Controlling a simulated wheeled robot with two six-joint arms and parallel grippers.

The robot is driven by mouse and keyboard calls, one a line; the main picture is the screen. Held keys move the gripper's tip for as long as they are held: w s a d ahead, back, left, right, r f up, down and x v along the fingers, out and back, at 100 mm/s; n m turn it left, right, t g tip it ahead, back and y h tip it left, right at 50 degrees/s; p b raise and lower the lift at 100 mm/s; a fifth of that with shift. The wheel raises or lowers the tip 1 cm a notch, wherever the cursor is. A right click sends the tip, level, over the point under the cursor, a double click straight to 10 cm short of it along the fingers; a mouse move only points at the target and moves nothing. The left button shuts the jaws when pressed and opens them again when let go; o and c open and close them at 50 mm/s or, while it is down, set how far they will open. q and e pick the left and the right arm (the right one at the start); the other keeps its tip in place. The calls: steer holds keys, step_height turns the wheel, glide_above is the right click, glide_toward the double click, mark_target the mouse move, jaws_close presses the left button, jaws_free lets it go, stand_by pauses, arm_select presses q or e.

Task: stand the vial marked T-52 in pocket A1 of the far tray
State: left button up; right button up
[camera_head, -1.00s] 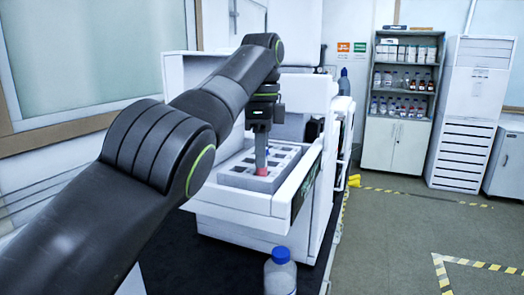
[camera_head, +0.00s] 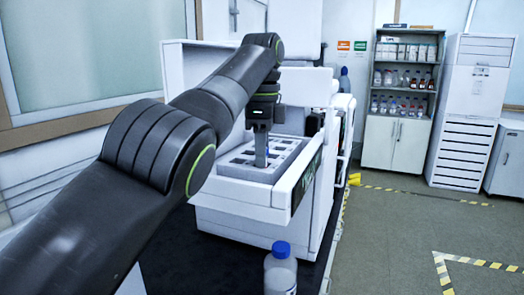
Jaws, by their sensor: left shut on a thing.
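My left gripper (camera_head: 261,161) reaches down over a grey tray (camera_head: 243,176) with dark square pockets. The tray sits in the pulled-out drawer of a white instrument. The gripper's fingers look narrow and closed, with their tips low at the tray's top. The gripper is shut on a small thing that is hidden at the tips. I cannot make out a vial, the mark T-52 or any pocket label. I cannot tell whether the held thing is inside a pocket. My right gripper is not in view.
The white instrument (camera_head: 240,212) has raised walls left of and behind the tray. A bottle with a blue cap (camera_head: 281,249) stands in front of it on the dark surface. A shelf cabinet (camera_head: 393,143) with bottles stands far back.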

arm_select(q)
steer(key=o, duration=1.5)
steer(key=shift+c, duration=0.2)
steer(key=shift+r, duration=0.1)
step_height(320, 180, up, 7)
steer(key=p, duration=0.7)
